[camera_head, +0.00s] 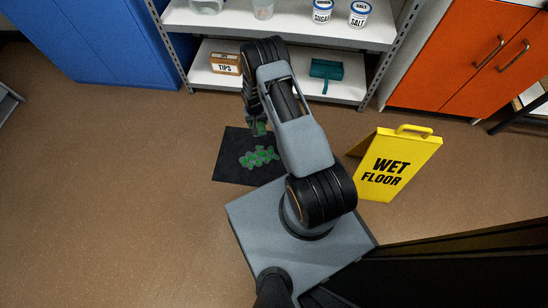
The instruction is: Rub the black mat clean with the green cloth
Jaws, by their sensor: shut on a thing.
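The black mat (228,165) lies flat on the brown floor, left of my arm. A cluster of green and greyish blotches (260,157) shows on its right half. My gripper (258,127) points down at the mat's far edge and is shut on the green cloth (263,129). Only a small piece of the cloth shows between and below the fingers. My arm hides part of the mat's right side. I cannot tell whether the cloth touches the mat.
A white shelf (285,25) stands behind the mat, with a tips box (225,64) and a teal dustpan-like thing (326,69) on its lower board. A yellow wet floor sign (398,165) stands at right. Blue (110,40) and orange (445,55) cabinets flank the shelf. The left floor is clear.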

